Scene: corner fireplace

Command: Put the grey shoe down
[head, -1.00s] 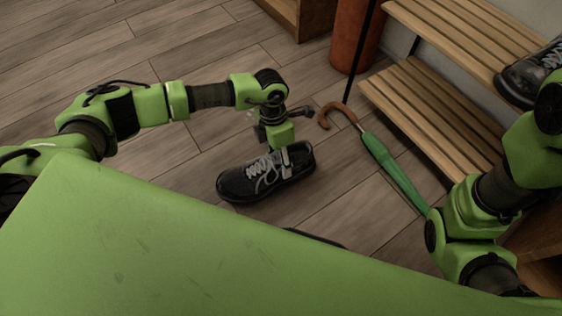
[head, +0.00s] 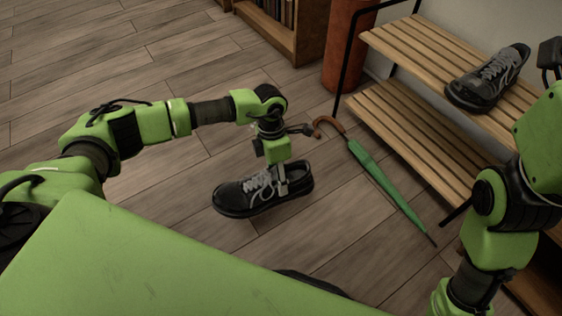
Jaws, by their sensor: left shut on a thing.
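A dark grey shoe with light laces (head: 238,197) is at the middle of the head view, over the wooden floor. My left gripper (head: 281,188) is shut on it near the heel and opening, pointing down. The shoe is roughly level; I cannot tell whether its sole touches the floor. A second similar shoe (head: 487,78) rests on the upper shelf of the slatted rack at the right. My right arm comes in at the right edge; its gripper is not clearly visible.
The slatted wooden rack (head: 400,40) stands at the right. A green umbrella with a brown hooked handle (head: 385,180) lies on the floor in front of it. A reddish cylinder (head: 350,50) and a bookcase (head: 290,30) stand behind. The floor at the left is clear.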

